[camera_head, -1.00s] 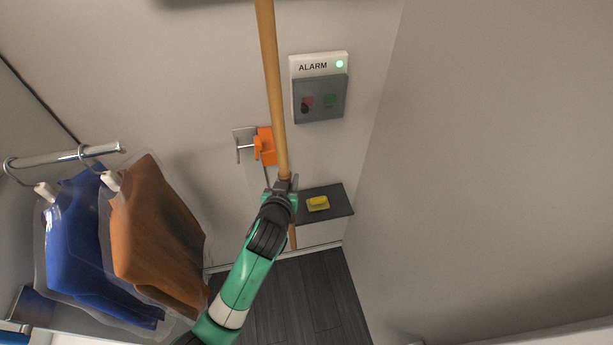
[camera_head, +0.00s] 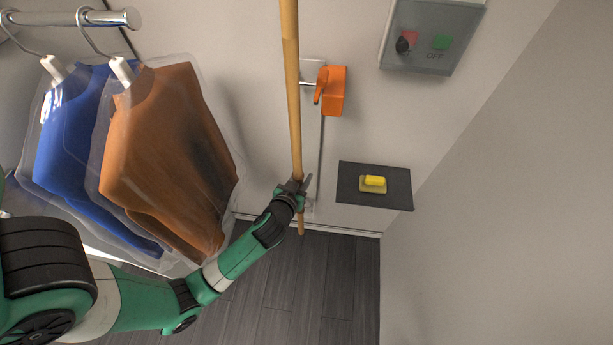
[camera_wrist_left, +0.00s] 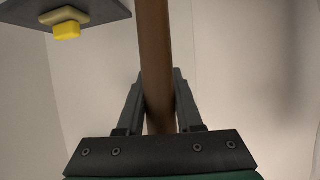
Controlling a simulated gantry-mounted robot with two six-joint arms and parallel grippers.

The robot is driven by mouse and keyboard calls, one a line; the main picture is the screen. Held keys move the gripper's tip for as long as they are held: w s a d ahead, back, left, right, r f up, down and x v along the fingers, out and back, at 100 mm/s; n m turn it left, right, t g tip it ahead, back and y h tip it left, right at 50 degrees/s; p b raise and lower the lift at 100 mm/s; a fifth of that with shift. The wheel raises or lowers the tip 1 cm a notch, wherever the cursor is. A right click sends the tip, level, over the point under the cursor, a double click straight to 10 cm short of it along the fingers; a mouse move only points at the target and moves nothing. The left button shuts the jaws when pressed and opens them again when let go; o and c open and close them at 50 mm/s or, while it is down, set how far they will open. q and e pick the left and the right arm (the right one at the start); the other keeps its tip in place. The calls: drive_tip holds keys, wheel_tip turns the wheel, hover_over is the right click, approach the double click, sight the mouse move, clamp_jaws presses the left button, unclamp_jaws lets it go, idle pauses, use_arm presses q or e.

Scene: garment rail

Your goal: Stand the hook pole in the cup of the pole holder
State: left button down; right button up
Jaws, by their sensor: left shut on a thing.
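The hook pole (camera_head: 292,95) is a long wooden rod, nearly upright, with its top beyond the upper edge of the head view. My left gripper (camera_head: 297,187) is shut around its lower part. A short stub of the pole sticks out below the fingers, over the dark floor. In the left wrist view the pole (camera_wrist_left: 154,60) passes between the two fingers (camera_wrist_left: 160,100). I cannot make out the pole holder's cup for certain; a small pale piece shows low on the wall just right of the gripper. My right gripper is out of view.
An orange device (camera_head: 333,92) hangs on the wall right of the pole. A dark shelf (camera_head: 394,189) carries a yellow block (camera_head: 375,181). A grey switch box (camera_head: 432,38) is at upper right. Bagged blue (camera_head: 75,150) and brown garments (camera_head: 165,150) hang at left. Floor below is clear.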

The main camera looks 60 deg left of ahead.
use_arm(q)
drive_tip(key=shift+w+a+f+b, duration=0.1)
drive_tip(key=shift+w+a+b, duration=0.55)
drive_tip(key=shift+w+a, duration=1.15)
drive_tip(key=shift+w+a+f+b, duration=0.1)
drive_tip(key=shift+w+a+b, duration=0.8)
drive_tip(key=shift+a, duration=1.6)
drive_tip(key=shift+w+a+b, duration=0.4)
drive_tip(key=shift+w+a, duration=1.3)
drive_tip(key=shift+a, duration=0.45)
wheel_tip(320, 180, down, 12)
drive_tip(key=b, duration=1)
drive_tip(key=shift+r+b, duration=0.25)
drive_tip(key=shift+b, duration=0.05)
drive_tip(key=shift+c, duration=2.4)
unclamp_jaws()
